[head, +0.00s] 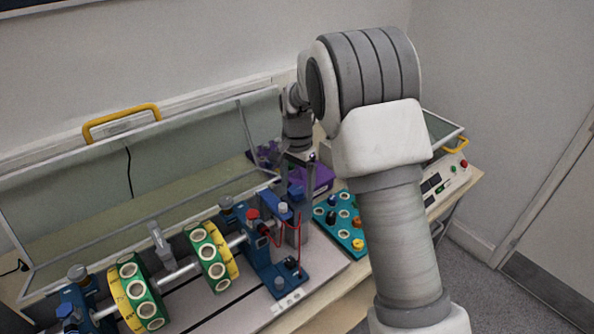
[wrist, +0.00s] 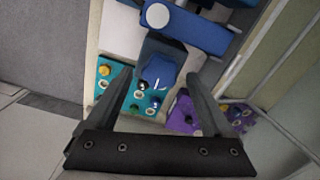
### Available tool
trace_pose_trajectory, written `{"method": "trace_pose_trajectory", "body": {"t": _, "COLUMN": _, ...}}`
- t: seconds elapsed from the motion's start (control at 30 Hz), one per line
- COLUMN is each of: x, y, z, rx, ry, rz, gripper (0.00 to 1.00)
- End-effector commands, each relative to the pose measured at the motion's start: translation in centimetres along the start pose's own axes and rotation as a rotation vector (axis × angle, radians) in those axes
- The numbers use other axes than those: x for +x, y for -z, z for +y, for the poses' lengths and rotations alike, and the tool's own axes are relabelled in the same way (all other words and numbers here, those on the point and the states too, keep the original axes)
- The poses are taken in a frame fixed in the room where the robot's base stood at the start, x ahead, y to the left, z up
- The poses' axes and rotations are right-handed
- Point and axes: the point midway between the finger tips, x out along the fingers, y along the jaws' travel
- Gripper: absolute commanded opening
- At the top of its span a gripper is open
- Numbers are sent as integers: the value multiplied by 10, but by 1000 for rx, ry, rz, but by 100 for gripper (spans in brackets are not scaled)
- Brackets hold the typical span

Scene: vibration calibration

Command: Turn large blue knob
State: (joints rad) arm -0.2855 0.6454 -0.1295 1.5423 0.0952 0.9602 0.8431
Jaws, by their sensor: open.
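A large blue knob (wrist: 158,72) with a white line on its face shows in the wrist view, near the middle. My gripper (wrist: 152,82) is open, with one finger on each side of the knob in this view and nothing held. I cannot tell whether the fingers touch it. In the head view, my gripper (head: 297,190) points down just behind the blue end stand (head: 270,255). Which part there is the large knob is unclear.
A shaft (head: 180,273) with green and yellow discs (head: 131,295) runs left from the stand, before a raised clear cover (head: 130,190). A red cable (head: 298,238) hangs by the stand.

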Motion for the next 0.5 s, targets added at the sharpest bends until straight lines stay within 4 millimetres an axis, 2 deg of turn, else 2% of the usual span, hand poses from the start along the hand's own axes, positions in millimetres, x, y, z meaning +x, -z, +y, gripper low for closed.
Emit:
{"method": "trace_pose_trajectory", "body": {"t": 0.17, "x": -24, "y": 1, "z": -1, "rx": 0, "ry": 4, "rz": 3, "gripper": 86}}
{"method": "trace_pose_trajectory", "body": {"t": 0.5, "x": -107, "y": 1, "z": -1, "rx": 0, "ry": 5, "rz": 4, "gripper": 86}}
